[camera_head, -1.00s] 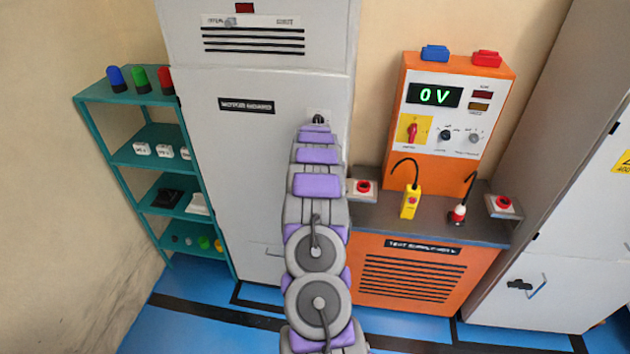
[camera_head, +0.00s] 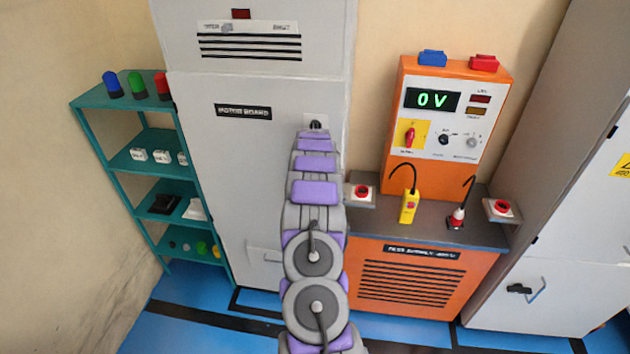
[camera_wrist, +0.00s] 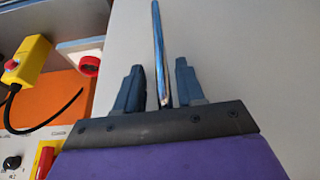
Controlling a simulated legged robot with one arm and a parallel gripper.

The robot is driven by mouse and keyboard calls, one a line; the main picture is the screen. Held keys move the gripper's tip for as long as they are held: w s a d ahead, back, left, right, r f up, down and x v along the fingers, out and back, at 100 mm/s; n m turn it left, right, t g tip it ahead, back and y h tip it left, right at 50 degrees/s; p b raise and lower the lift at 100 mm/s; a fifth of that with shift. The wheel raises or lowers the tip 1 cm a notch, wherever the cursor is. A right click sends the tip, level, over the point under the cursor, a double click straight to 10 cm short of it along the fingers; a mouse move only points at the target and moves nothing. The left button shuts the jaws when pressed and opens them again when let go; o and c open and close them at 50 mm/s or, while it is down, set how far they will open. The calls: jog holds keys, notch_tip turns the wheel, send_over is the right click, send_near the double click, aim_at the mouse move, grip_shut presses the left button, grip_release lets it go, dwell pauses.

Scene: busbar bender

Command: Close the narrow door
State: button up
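The narrow door is most likely the tall grey front marked as a motor board (camera_head: 225,170), left of the orange test bench in the head view. I cannot tell whether it is fully shut. In the wrist view a thin shiny metal bar (camera_wrist: 161,45), like a handle, stands out in front of a plain grey panel (camera_wrist: 235,60). My gripper (camera_wrist: 158,68) is open, with one dark finger on each side of the bar and visible gaps between. In the head view my arm hides the gripper and part of the door's right side.
A teal shelf (camera_head: 120,165) with lamps and small parts stands left. The orange test bench (camera_head: 405,280) stands close on the right, with a red button box (camera_head: 361,194) near my arm. A grey cabinet (camera_head: 560,240) is far right. Blue floor (camera_head: 190,300) shows in front.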

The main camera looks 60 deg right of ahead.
jog(key=v, duration=1.7)
jog(key=shift+b, duration=0.45)
jog(key=shift+a+r, duration=0.1)
